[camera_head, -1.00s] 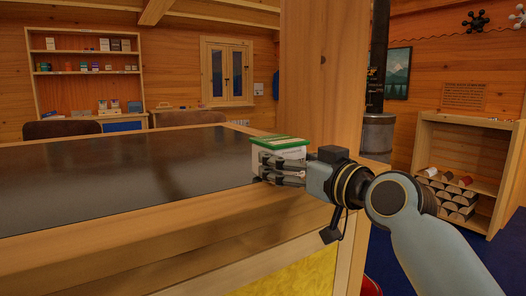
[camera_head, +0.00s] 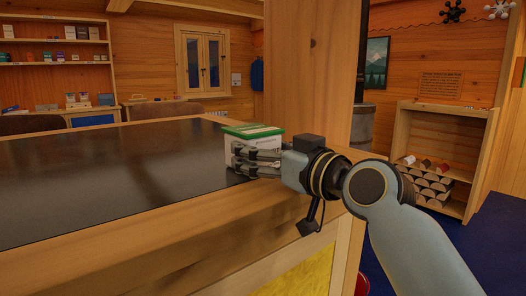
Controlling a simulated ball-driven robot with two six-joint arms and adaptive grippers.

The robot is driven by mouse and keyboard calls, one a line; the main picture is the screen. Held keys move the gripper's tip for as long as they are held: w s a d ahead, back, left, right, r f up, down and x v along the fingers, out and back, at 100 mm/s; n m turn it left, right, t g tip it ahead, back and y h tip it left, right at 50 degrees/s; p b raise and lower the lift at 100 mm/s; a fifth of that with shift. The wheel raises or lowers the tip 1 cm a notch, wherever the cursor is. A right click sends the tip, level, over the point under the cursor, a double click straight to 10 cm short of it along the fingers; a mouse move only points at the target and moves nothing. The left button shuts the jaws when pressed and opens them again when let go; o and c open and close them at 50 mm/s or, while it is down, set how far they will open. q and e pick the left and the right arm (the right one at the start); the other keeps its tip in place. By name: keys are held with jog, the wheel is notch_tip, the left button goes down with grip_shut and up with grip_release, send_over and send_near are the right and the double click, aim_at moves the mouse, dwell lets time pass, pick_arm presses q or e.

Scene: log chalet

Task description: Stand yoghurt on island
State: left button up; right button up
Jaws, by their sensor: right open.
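The yoghurt (camera_head: 253,131) is a white tub with a green-edged lid. It appears upright at the right end of the island (camera_head: 110,175), which has a dark top and a wooden rim. My right gripper (camera_head: 240,160) is open, with its dark fingers at the near side of the tub and overlapping its lower part in the picture. The tub's base is partly hidden by the fingers, so I cannot tell exactly how it meets the top. My left gripper is not in view.
The island's dark top is clear to the left of the tub. A thick wooden post (camera_head: 308,75) rises behind my right gripper. Chairs (camera_head: 165,110) stand behind the island.

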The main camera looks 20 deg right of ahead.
jog(key=o, duration=0.4)
jog(key=shift+s, duration=0.1)
jog(key=shift+c, duration=0.2)
jog(key=shift+s+d+r, duration=0.1)
jog(key=shift+s, duration=0.05)
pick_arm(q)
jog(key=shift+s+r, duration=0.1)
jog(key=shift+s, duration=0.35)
pick_arm(e)
jog(key=v, duration=1.1)
jog(key=shift+s, duration=0.35)
